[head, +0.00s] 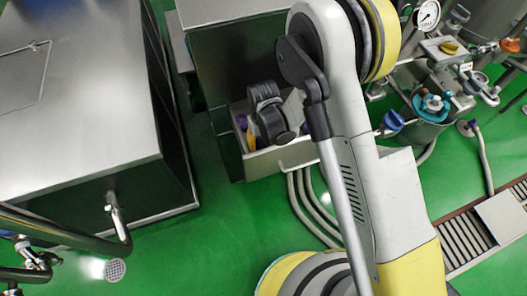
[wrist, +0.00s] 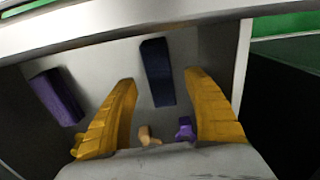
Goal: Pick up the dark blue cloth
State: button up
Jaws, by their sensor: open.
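The dark blue cloth (wrist: 157,72) shows in the wrist view as a narrow folded strip on the floor of an open drawer (head: 270,162). My gripper (wrist: 161,84) is open, with its two yellow fingers spread to the left and right of the cloth in the picture. No contact with the cloth is visible. In the head view my gripper (head: 250,141) reaches down into the drawer, and the cloth is hidden there by the wrist and drawer.
A dark purple folded item (wrist: 57,96) lies left of the fingers. A small purple object (wrist: 186,129) and a tan object (wrist: 148,136) lie near the palm. The drawer's walls (wrist: 243,65) are close around. A steel cabinet (head: 85,110) stands to the left.

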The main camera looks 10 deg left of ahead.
aim_at(264, 147)
notch_tip(264, 147, down, 3)
jog(key=shift+r+b, duration=0.2)
jog(key=shift+b, duration=0.15)
jog(key=shift+r, duration=0.1)
jog(key=c, duration=1.1)
jog(key=shift+c, duration=0.2)
jog(key=shift+r, duration=0.15)
jog(key=shift+c, duration=0.6)
notch_tip(264, 147, up, 18)
jog(key=p, duration=0.7)
jog(key=shift+o, duration=0.6)
grip_shut()
